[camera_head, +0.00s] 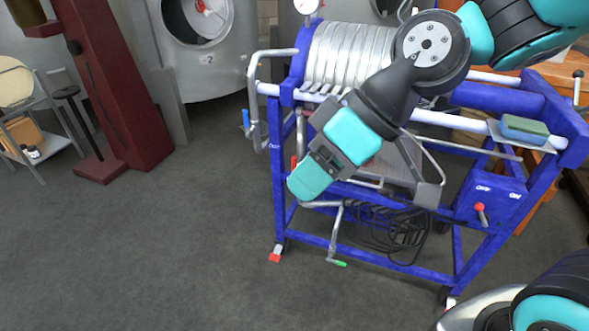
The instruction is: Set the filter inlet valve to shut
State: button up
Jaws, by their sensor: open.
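No valve is labelled as the filter inlet valve, so I cannot tell which it is. The blue-framed plate filter (347,50) carries pipework. A pipe at its left has a blue lever (246,118), which looks roughly upright. A small red lever (294,163) sits just left of my wrist, partly hidden. A lower pipe ends in a green-tipped lever (340,263) near the floor. My gripper (302,188) is in front of the filter frame, right beside the red lever in the picture. It is seen edge-on and its fingers are hard to make out; nothing is visibly held.
A switch box (490,198) with a red toggle is on the frame's right. A coiled black hose (400,235) hangs below. A steel tank (205,45) and dark red column (105,80) stand behind.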

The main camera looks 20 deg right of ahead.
jog(key=w+a+f+n+t+y+b, duration=0.1)
jog(key=w+a+f+t+y+b, duration=0.15)
jog(key=w+f+b, duration=0.7)
jog(key=m+t+h+b, duration=0.25)
jog(key=m+t, duration=0.35)
jog(key=t, duration=0.7)
send_near(295, 166)
jog(key=r, duration=0.2)
jog(key=p+x, duration=0.2)
jog(key=x, duration=1)
jog(key=shift+w+f+h, duration=0.4)
jog(key=shift+w+f, duration=0.05)
jog(key=shift+f, duration=0.1)
grip_shut()
